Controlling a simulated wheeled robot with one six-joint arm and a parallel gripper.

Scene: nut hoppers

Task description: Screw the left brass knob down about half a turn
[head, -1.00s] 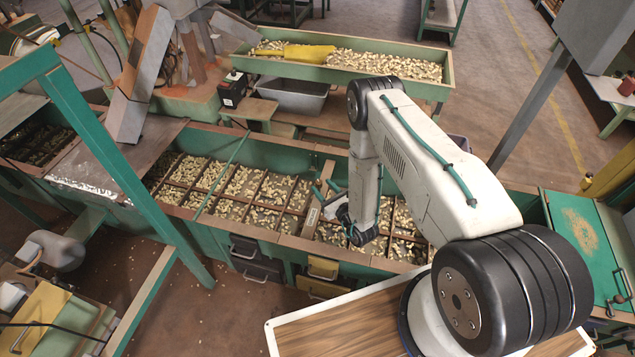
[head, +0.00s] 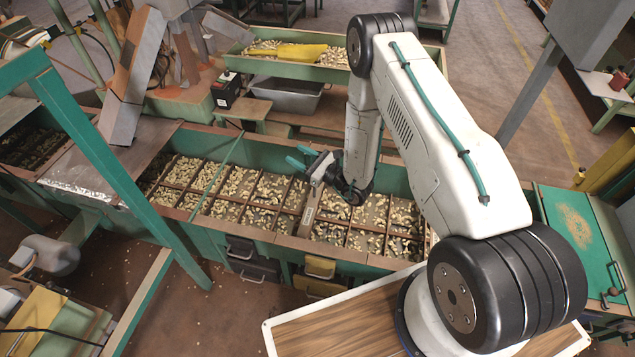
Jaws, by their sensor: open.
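My gripper (head: 296,155) is above the far side of the long green hopper (head: 262,235), near its middle. Its two teal fingers point left and are apart, with nothing seen between them. I cannot make out the left brass knob in this view; it may be too small or hidden. A small brass-coloured piece (head: 579,176) shows far to the right beside a yellow post, well away from my gripper; I cannot tell whether it is a knob.
The hopper's compartments hold nuts. A wider divider (head: 309,208) crosses it below my gripper. Behind stand a second nut trough (head: 322,73) with a yellow scoop (head: 290,51) and a grey tub (head: 287,95). A green frame post (head: 125,165) rises at left.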

